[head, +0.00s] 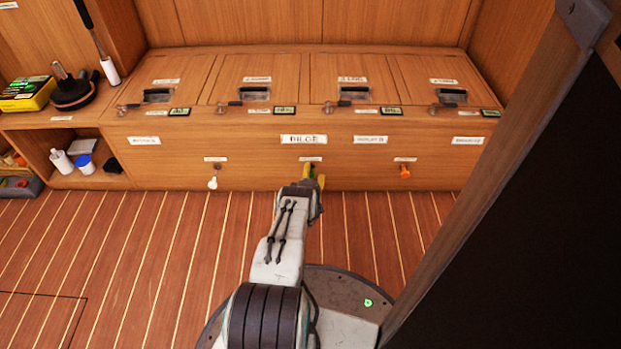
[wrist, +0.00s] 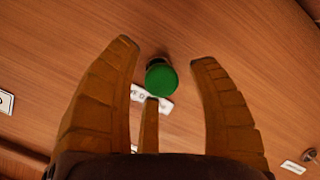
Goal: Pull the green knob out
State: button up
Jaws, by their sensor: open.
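The green knob (wrist: 161,77) shows in the wrist view as a round green cap on a short dark stem against the wooden panel (wrist: 240,40). My gripper (wrist: 165,50) is open, with one finger to the left of the knob and the other to its right, and gaps on both sides. A third, shorter finger shows below the knob, in front of a white label (wrist: 140,96). In the head view my gripper (head: 312,176) is at the panel below the "BILGE" label, and it hides most of the green knob (head: 321,181).
A white knob (head: 212,183) is to the left and an orange knob (head: 405,172) to the right on the same panel. Several latched lids sit above. A dark slab with a wooden edge (head: 470,205) fills the right side. Open shelves with bottles (head: 62,162) are at left.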

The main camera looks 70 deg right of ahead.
jog(key=shift+d, duration=0.15)
jog(key=shift+c, duration=0.6)
grip_shut()
